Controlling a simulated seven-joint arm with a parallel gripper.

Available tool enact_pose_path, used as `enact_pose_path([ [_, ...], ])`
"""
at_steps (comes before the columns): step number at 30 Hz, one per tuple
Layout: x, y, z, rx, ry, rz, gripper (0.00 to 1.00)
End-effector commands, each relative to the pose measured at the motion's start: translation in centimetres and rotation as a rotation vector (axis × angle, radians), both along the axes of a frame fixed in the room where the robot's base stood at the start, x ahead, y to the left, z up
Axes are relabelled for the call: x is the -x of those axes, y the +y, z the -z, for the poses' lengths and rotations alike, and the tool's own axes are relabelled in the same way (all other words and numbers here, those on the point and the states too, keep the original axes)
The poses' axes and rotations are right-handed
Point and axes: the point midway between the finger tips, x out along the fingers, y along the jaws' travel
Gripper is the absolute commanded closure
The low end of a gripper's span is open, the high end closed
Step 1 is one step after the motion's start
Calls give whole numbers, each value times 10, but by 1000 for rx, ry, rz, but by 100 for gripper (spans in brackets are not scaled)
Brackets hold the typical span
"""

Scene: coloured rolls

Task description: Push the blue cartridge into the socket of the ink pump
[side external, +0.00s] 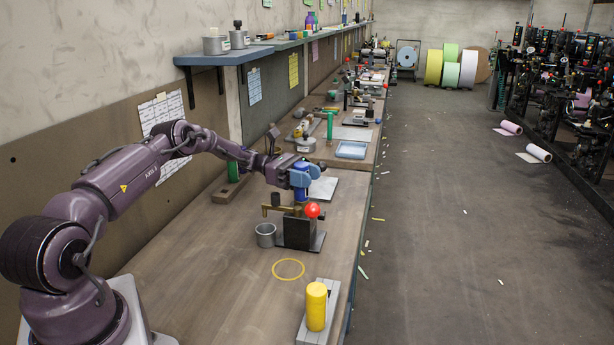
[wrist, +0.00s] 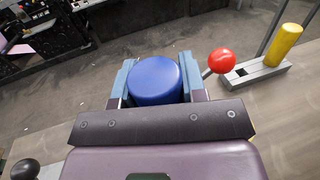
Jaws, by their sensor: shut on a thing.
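My gripper (side external: 302,173) is shut on the blue cartridge (side external: 301,193), which stands upright between the blue-grey fingers. In the wrist view, the round top of the blue cartridge (wrist: 154,80) shows between the fingers. The ink pump (side external: 297,231) stands on the bench directly under the cartridge, with a dark block, a brass spout to the left and a red ball knob (side external: 312,210). The cartridge's lower end is at the top of the pump; I cannot tell how deep it sits in the socket, which is hidden.
A grey metal cup (side external: 266,235) stands under the spout. A yellow ring (side external: 288,269) lies on the bench in front. A yellow cylinder (side external: 316,307) stands on a grey block near the bench's right edge. The bench's near left is clear.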

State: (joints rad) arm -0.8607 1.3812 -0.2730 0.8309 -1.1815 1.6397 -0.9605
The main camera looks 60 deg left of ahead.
Motion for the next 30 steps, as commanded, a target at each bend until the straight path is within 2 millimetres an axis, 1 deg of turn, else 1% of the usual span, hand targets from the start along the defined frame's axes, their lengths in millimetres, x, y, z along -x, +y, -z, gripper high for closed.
enact_pose_path([
  [2, 0, 0, -1, 0, -1, 0, 99],
  [3, 0, 0, -1, 1, -2, 0, 59],
  [5, 0, 0, -1, 1, -3, 0, 45],
  [6, 0, 0, -1, 1, -2, 0, 36],
  [7, 0, 0, -1, 0, -1, 0, 32],
  [14, 0, 0, 0, 0, 0, 0, 32],
  [17, 2, 4, 0, -1, -1, -1, 32],
  [20, 8, 15, 0, -1, -2, -3, 32],
  [26, 27, 46, 0, 0, -2, -4, 32],
  [30, 33, 58, -1, 1, -3, -2, 32],
])
